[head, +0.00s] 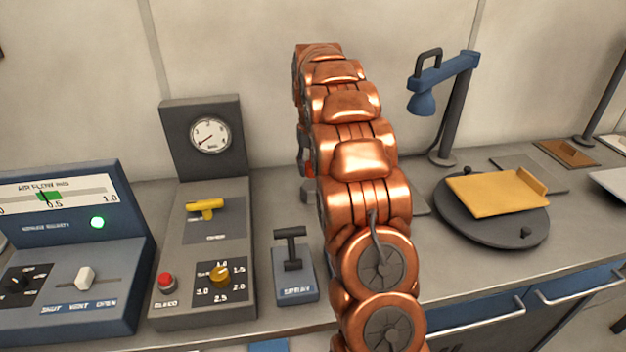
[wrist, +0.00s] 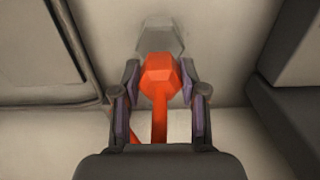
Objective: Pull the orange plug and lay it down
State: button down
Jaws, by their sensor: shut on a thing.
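The orange plug (wrist: 159,80) has a faceted head and an orange stem or cord running toward my palm in the wrist view. My gripper (wrist: 159,70) is shut on the plug, with one finger on each side of its head. A pale grey faceted piece (wrist: 160,36) shows just beyond the plug; whether the two touch or are apart I cannot tell. In the head view my copper arm hides most of the gripper and the plug. Only a small orange-red patch shows at the arm's left edge.
Left of my arm stand a grey panel with a gauge (head: 210,135), a blue console (head: 70,250) and a small lever box (head: 293,275). To the right are a blue lamp (head: 440,85) and a round dark turntable (head: 470,225) bearing a yellow tray (head: 495,192).

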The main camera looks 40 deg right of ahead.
jog(key=shift+r, duration=1.2)
jog(key=shift+p, duration=0.3)
